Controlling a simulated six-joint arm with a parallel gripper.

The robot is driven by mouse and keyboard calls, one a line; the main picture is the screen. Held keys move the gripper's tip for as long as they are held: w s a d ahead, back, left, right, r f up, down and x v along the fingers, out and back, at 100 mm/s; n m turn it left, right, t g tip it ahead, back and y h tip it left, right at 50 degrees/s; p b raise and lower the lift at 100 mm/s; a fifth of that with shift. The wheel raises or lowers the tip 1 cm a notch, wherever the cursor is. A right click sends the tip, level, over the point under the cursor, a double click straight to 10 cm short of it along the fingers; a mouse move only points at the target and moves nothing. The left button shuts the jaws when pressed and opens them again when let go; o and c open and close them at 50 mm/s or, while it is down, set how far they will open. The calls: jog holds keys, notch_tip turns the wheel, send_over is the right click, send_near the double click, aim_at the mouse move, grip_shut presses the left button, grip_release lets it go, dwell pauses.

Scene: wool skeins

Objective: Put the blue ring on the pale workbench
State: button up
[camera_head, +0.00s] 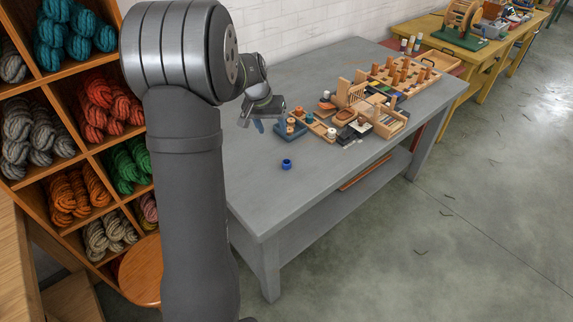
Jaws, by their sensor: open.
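A small blue ring (286,164) lies on the bare grey top of a workbench (330,195), left of the centre of its surface. My gripper (251,123) is above the same bench, up and to the left of the ring in the picture. It is open, small in view, and apart from the ring. Nothing shows between its fingers. My upper arm stands in front and hides the left end of the grey bench. I cannot tell for certain which bench is the pale one; the grey bench is the palest in view.
Wooden trays, spools and pegs (360,105) crowd the far right part of the grey bench. Its near part is clear. A yellow wooden bench (480,52) with a winder stands behind at right. Shelves of wool skeins (100,100) and a round stool (141,272) are at left.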

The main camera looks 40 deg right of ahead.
jog(key=n, duration=0.6)
jog(key=n+y, duration=0.1)
jog(key=n, duration=2.1)
send_over(286, 160)
jog(key=a, duration=0.1)
jog(key=f, duration=1.1)
jog(key=shift+s+a+f, duration=0.1)
jog(key=shift+s+f, duration=0.3)
jog(key=shift+f, duration=1.2)
jog(key=shift+s+f, duration=0.15)
jog(key=shift+f, duration=1.15)
jog(key=c, duration=1.1)
jog(key=shift+r, duration=0.15)
